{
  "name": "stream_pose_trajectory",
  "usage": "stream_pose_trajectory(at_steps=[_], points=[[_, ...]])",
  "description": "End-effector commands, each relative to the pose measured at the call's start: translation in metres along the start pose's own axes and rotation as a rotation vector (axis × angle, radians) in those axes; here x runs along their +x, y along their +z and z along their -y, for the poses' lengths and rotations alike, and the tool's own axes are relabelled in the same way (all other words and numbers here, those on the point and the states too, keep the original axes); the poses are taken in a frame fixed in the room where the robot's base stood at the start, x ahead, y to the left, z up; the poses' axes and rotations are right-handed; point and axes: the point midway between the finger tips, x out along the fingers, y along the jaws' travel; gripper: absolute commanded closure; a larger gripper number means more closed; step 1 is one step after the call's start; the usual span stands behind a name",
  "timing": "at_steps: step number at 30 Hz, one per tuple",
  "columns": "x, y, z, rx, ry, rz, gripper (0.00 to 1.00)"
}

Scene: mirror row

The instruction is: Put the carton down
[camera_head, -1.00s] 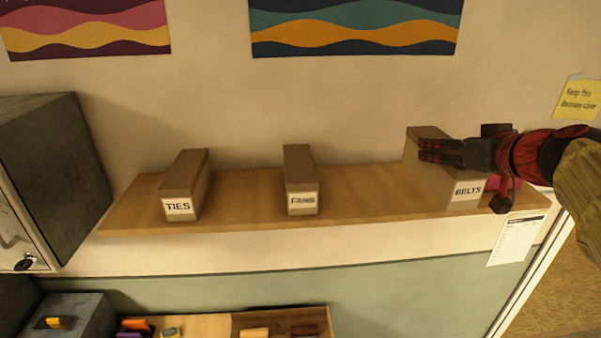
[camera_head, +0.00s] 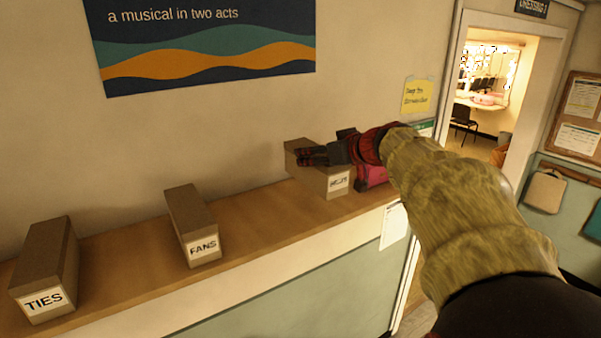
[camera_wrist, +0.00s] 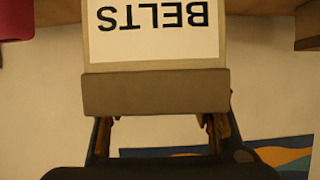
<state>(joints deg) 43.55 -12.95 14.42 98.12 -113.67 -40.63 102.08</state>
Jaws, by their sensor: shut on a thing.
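The carton is likely the grey-brown box labelled BELTS (camera_head: 325,182), at the right end of the wall shelf (camera_head: 255,212). My gripper (camera_head: 308,156) is shut on its upper part, reaching in from the right. In the wrist view the carton (camera_wrist: 155,92) fills the upper middle, its label upside down, with the fingers of my gripper (camera_wrist: 160,128) on either side. The carton looks upright. I cannot tell whether its base touches the shelf; its underside is hidden.
A pink item (camera_head: 372,176) is close on the carton's right, partly behind my arm. A FANS box (camera_head: 194,226) and a TIES box (camera_head: 46,272) stand further left, with bare shelf between FANS and BELTS. A doorway (camera_head: 492,100) opens on the right.

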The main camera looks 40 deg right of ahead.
Motion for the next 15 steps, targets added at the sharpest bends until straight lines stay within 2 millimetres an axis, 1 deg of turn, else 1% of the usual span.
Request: stream_pose_trajectory(at_steps=[1, 3, 8, 10, 15], points=[[0.006, 0.005, -0.005, 0.001, 0.001, -0.001, 0.81], [0.013, 0.009, -0.009, -0.001, 0.0, -0.002, 0.81], [0.02, 0.015, -0.014, -0.002, 0.0, -0.003, 0.81], [0.026, 0.02, -0.018, 0.0, 0.0, -0.001, 0.81], [0.036, 0.041, -0.019, 0.0, 0.001, -0.002, 0.81]])
